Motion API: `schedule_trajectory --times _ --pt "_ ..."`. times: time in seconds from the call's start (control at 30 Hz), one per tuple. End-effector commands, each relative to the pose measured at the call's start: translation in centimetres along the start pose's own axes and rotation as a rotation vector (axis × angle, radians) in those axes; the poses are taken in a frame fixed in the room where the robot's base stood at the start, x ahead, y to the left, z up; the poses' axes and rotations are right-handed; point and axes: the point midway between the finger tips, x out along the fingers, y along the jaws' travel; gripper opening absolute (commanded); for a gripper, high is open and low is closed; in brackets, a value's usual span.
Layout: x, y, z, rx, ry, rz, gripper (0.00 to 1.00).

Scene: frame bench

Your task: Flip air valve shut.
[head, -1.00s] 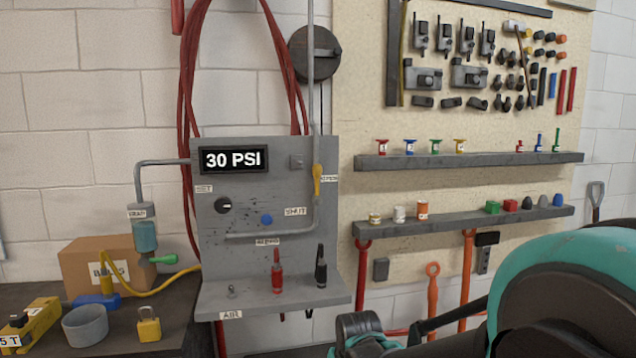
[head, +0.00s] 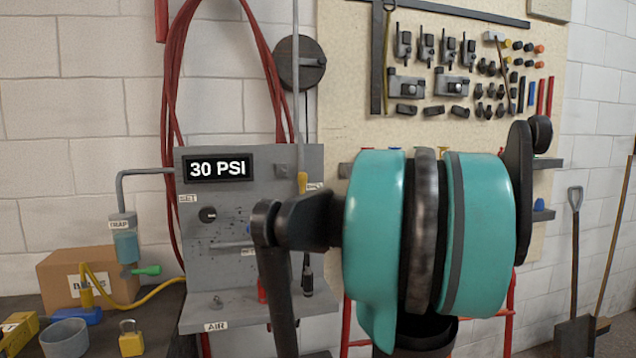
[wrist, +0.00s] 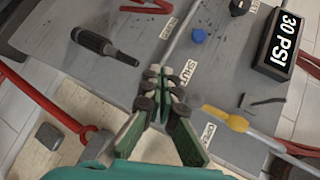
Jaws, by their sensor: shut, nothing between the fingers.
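The air valve's yellow handle (wrist: 237,122) lies in line with the grey pipe, beside the OPEN label (wrist: 208,132); the SHUT label (wrist: 189,72) is off to its side. In the head view the handle (head: 302,182) shows only partly, just above my arm. My gripper (wrist: 163,85) is shut and empty in the wrist view. Its fingertips are over the panel near the SHUT label, to the left of the handle and apart from it. In the head view my arm hides the fingertips and the panel's lower right.
The grey panel (head: 230,165) carries a 30 PSI display (head: 216,168). A blue knob (wrist: 199,35) and a black-handled tool (wrist: 105,45) are near the gripper. A red hose (head: 172,90) hangs behind the panel. A yellow padlock (head: 131,343) stands on the bench at left.

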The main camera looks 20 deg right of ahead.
Motion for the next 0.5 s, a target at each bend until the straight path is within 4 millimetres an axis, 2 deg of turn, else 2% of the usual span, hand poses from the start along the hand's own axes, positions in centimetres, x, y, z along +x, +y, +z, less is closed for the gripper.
schedule_trajectory --times 0.03,0.2,0.33,0.5 --pt "-1.6 -2.0 -2.4 0.032 0.032 -0.064 0.00" --pt "-6.5 -7.6 -7.7 0.101 0.104 -0.252 0.00" --pt "-9.1 -10.0 -9.9 0.125 0.138 -0.337 0.00" --pt "-10.2 -11.0 -10.8 0.134 0.151 -0.375 0.00"
